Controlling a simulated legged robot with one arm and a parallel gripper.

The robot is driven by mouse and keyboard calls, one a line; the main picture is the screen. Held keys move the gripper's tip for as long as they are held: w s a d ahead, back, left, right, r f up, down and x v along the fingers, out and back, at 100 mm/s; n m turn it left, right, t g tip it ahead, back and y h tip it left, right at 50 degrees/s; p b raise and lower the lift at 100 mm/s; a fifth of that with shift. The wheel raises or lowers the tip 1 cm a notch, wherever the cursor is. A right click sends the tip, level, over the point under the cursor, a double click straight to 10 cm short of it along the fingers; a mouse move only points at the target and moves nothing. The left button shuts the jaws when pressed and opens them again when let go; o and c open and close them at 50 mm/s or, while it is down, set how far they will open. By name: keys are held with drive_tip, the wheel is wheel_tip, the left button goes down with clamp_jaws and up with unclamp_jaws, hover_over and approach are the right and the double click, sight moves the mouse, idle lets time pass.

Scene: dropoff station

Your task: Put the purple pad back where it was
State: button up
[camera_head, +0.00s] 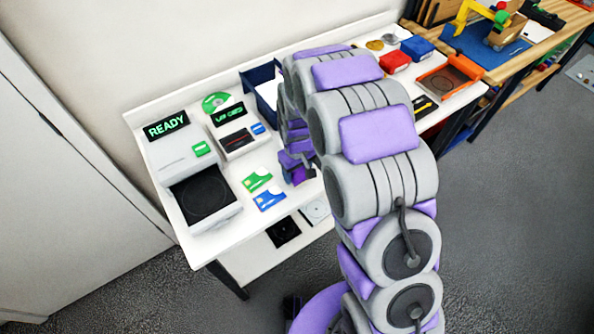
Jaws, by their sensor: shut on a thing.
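My gripper (299,178) points down over the front part of the white table, right of the blue card. It is shut on a small dark purple piece (300,174), which looks like the purple pad. Only a sliver of it shows between the fingers, and my arm hides the table just to the right. I cannot tell whether the piece touches the tabletop.
Left on the white table (160,205) stand a scale with a READY display (166,126) and a card reader (236,130). Green (257,181) and blue (269,199) cards lie in front. A navy bin (262,85), red box (395,61) and orange tray (448,82) stand farther right.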

drive_tip(key=shift+d, duration=0.25)
drive_tip(key=o, duration=0.7)
drive_tip(key=shift+d, duration=0.2)
drive_tip(key=shift+o, duration=1.1)
drive_tip(key=shift+a, duration=0.3)
